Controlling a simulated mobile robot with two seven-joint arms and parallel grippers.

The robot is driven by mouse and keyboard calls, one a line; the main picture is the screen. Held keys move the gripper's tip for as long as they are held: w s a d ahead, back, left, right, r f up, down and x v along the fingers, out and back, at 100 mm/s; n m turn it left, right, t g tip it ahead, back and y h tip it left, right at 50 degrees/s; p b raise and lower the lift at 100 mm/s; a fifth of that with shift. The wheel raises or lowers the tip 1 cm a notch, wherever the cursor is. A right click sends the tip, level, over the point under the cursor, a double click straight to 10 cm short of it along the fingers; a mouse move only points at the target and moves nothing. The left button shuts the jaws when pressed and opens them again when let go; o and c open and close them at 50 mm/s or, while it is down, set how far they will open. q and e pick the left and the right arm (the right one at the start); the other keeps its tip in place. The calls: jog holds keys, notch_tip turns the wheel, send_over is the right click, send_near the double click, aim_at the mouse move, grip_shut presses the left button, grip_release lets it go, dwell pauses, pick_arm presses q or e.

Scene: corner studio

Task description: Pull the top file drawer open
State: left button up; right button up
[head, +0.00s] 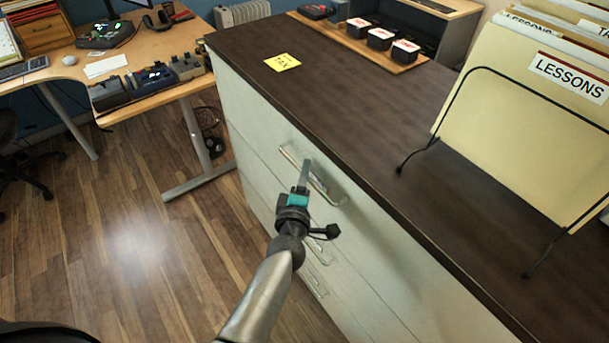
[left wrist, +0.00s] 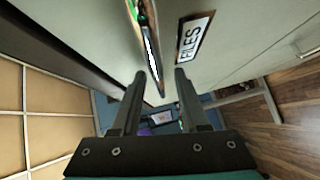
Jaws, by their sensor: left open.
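The pale file cabinet has a top drawer (head: 262,125) whose front looks flush with the cabinet. Its metal bar handle (head: 330,192) runs along the drawer front, just below the dark top. My left gripper (head: 305,168) is open at the handle and partly covers it. In the left wrist view, the handle (left wrist: 150,52) lies between the two open fingers of my left gripper (left wrist: 160,76), with gaps visible on both sides. A FILES label (left wrist: 192,40) sits on the drawer front beside the handle. My right gripper is out of view.
The dark cabinet top (head: 350,110) carries a yellow note (head: 282,62), a wooden tray (head: 410,66) with small boxes, and a wire rack of folders (head: 540,85). Lower handles (head: 316,284) sit below my gripper. Wooden floor (head: 120,220) is open to the left, before a desk (head: 150,45).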

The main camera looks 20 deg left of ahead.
pick_arm(q)
jog(key=shift+w+a+f, duration=0.1)
jog(key=shift+w, duration=0.35)
grip_shut()
dwell(1.2)
